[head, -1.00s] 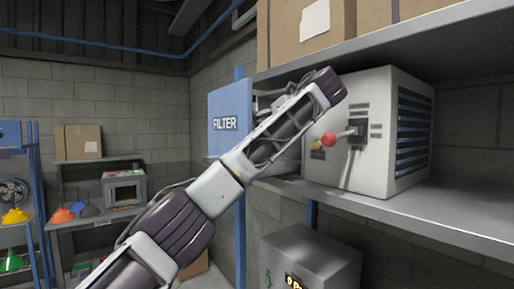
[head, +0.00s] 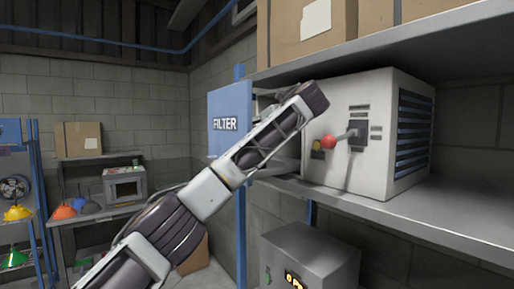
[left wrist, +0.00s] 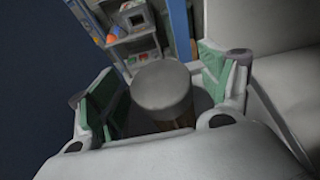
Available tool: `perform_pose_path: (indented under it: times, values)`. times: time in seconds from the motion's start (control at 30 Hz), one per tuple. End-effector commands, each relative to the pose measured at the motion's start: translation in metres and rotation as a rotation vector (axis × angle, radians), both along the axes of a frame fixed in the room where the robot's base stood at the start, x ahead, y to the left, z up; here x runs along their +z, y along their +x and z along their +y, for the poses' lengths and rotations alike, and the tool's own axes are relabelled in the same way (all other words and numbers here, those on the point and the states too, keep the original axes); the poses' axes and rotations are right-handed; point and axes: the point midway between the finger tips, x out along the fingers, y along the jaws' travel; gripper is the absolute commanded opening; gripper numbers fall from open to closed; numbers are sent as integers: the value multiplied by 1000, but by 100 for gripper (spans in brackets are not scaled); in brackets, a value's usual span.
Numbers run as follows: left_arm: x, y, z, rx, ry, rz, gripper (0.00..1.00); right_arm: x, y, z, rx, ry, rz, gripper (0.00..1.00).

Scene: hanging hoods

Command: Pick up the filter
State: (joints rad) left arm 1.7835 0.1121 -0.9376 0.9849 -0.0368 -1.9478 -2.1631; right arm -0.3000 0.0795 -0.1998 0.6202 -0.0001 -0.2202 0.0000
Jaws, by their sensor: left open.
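A short grey cylinder (left wrist: 162,88), which looks like the filter, stands in the left wrist view between the fingers of my left gripper (left wrist: 160,94). The gripper is open, with a green-padded finger on each side of the cylinder. I cannot tell whether either pad touches it. In the head view, my left arm crosses the middle and largely hides the gripper and the cylinder. My right gripper is not in view.
A dark grey box (head: 312,258) is below. A workbench (head: 100,210) stands at the back left.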

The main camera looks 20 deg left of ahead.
Motion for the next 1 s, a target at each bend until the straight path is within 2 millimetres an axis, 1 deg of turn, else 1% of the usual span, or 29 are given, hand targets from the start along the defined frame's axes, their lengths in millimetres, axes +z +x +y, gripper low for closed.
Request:
perform_pose_path:
  times: [0.1,0.53,1.0]
  values:
    - [-1,2,3,-1,1,-1,79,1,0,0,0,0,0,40]
    - [-1,2,3,-1,1,-1,79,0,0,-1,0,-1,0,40]
    - [-1,2,2,-1,1,-1,18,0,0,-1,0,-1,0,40]
